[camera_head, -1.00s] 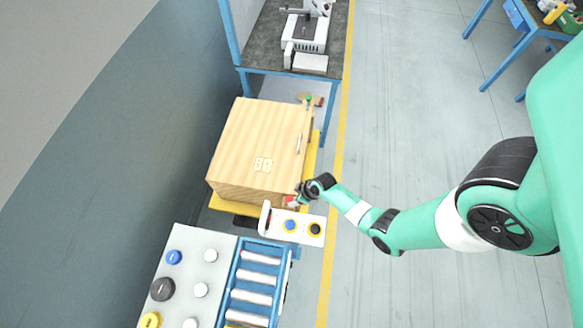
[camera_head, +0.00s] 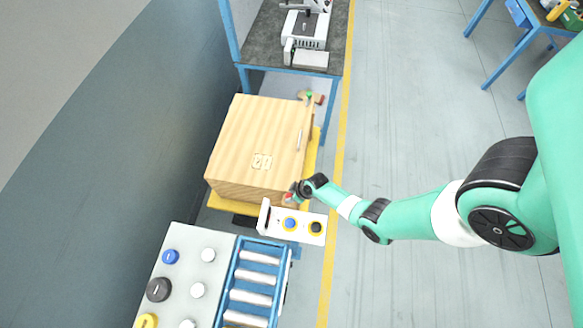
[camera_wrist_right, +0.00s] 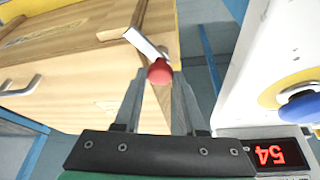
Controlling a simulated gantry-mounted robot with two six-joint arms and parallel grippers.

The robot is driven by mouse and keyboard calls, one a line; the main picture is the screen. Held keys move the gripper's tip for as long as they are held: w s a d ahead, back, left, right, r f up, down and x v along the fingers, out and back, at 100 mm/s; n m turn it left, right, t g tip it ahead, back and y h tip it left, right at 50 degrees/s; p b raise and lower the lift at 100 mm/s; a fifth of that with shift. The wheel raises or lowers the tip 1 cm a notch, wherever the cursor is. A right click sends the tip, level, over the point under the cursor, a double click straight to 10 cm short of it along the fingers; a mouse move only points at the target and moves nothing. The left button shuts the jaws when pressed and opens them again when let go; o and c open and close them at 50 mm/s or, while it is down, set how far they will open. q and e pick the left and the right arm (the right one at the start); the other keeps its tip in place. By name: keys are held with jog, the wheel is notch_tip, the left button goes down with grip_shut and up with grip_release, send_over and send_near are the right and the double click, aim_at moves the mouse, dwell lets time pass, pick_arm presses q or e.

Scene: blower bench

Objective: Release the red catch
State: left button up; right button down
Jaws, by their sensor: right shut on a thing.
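The wooden box (camera_head: 258,138) sits on a yellow platform. The red catch (camera_wrist_right: 160,71) shows in the right wrist view as a round red knob by a flat metal strip (camera_wrist_right: 146,43) at the box's edge. In the head view the red catch (camera_head: 287,198) is a small red spot at the box's near right corner. My right gripper (camera_wrist_right: 159,76) is shut on the red knob, with one finger on each side. In the head view my right gripper (camera_head: 294,194) partly hides the catch. My left gripper is in neither current view.
A white panel (camera_head: 272,218) with blue and black buttons stands close beside my right gripper. A red digital display (camera_wrist_right: 268,156) is near it. A green-tipped part (camera_head: 309,97) is at the box's far corner. A blue roller conveyor (camera_head: 238,279) lies in front; open floor is to the right.

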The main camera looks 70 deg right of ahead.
jog(key=shift+a+m, duration=0.1)
jog(key=shift+m, duration=0.2)
jog(key=shift+a+m+g+h, duration=0.1)
jog(key=shift+m+g+h, duration=0.25)
jog(key=shift+m, duration=0.55)
jog(key=shift+w+m+h, duration=0.15)
jog(key=shift+m+h, duration=0.5)
jog(key=shift+m, duration=1.05)
jog(key=shift+g, duration=0.25)
jog(key=shift+c, duration=2.4)
grip_release()
jog(key=p+v, duration=0.6)
jog(key=v, duration=0.5)
jog(key=shift+a+r+p, duration=0.2)
jog(key=shift+r+p, duration=0.05)
jog(key=shift+p, duration=0.15)
